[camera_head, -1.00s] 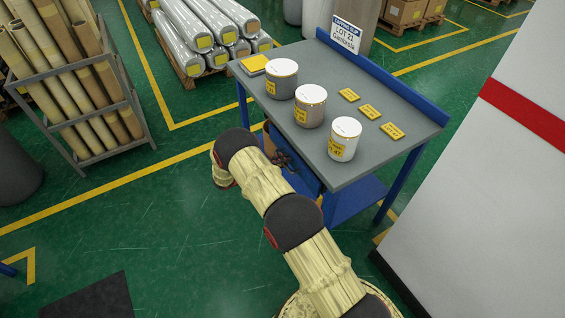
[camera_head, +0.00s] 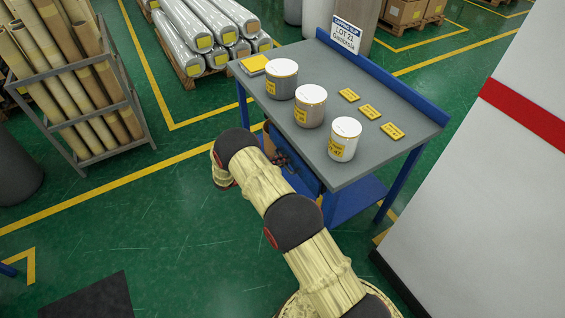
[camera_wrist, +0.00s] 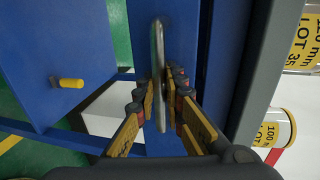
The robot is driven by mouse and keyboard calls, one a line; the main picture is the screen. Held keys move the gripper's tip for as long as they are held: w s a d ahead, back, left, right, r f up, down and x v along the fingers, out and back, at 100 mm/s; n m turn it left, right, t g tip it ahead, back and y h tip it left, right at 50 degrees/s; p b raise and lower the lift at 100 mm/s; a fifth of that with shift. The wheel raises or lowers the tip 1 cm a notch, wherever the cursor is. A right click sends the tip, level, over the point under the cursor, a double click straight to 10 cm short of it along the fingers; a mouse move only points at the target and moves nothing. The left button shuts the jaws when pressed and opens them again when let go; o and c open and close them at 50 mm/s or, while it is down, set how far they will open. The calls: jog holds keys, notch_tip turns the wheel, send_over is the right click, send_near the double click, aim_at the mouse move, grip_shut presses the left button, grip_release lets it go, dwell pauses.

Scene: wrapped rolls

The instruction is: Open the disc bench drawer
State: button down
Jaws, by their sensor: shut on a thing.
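The disc bench (camera_head: 385,160) has a grey top and blue legs. Its blue drawer front (camera_wrist: 180,35) fills the middle of the wrist view and carries an upright-looking metal bar handle (camera_wrist: 159,45). My gripper (camera_wrist: 161,95) has its dark-tipped, yellow-sided fingers on both sides of the handle and is shut on it. In the head view my gripper (camera_head: 282,158) is partly hidden by my arm at the bench's front edge. A blue part of the drawer (camera_head: 303,178) shows there under the top. How far the drawer is out I cannot tell.
Three white-lidded cans (camera_head: 345,138) and several yellow tags (camera_head: 369,111) are on the bench top. A rack of tubes (camera_head: 75,128) stands left and a white-grey cabinet (camera_head: 480,180) right. The green floor (camera_head: 150,230) before the bench is mostly clear.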

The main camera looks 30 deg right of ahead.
jog(key=shift+a, duration=0.1)
jog(key=f+b+v, duration=0.1)
jog(key=f+v, duration=0.1)
jog(key=v, duration=1)
jog(key=a+f+b+v, duration=0.1)
jog(key=f+v, duration=0.2)
jog(key=v, duration=0.9)
jog(key=shift+b, duration=0.3)
jog(key=shift+f, duration=0.1)
jog(key=c, duration=1.9)
grip_release()
jog(key=shift+a, duration=0.1)
jog(key=v, duration=1.2)
